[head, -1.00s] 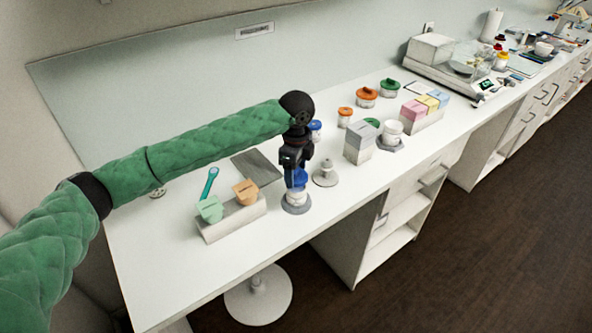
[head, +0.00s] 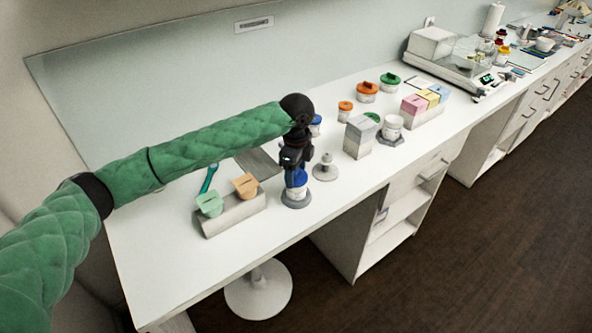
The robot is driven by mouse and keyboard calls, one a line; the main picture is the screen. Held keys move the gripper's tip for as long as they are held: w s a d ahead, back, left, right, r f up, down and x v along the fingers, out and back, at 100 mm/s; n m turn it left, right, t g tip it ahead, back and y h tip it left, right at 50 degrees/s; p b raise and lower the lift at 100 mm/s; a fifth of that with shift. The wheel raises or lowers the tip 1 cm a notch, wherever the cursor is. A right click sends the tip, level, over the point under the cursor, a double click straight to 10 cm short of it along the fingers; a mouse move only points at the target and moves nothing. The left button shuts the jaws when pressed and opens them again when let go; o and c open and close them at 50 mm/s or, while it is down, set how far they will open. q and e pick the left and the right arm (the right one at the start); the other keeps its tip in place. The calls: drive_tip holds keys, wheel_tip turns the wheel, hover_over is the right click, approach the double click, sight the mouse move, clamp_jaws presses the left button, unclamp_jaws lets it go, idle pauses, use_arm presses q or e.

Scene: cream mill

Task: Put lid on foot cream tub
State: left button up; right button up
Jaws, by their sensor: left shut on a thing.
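My left gripper (head: 297,170) points down and is shut on a blue lid (head: 298,179). The lid is right at the top of a small white tub (head: 297,194). I cannot tell whether it is fully seated. The tub stands upright on a round grey base (head: 296,202) near the front edge of the bench. The gripper hides part of the lid. My right gripper is not in view.
A grey holder (head: 235,217) with green and orange pieces stands to the left, and a small grey-white knobbed piece (head: 325,170) to the right. Grey blocks (head: 359,142) and tubs with orange lids (head: 367,90) stand farther right. The bench (head: 165,255) is clear at front left.

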use_arm(q)
drive_tip(key=shift+p, duration=0.9)
idle(0.8)
drive_tip(key=shift+f+p, duration=0.6)
drive_tip(key=shift+p, duration=0.45)
idle(1.9)
drive_tip(key=o, duration=1.3)
drive_tip(key=shift+o, duration=0.2)
drive_tip(key=shift+r+p, duration=3)
drive_tip(key=shift+r, duration=0.55)
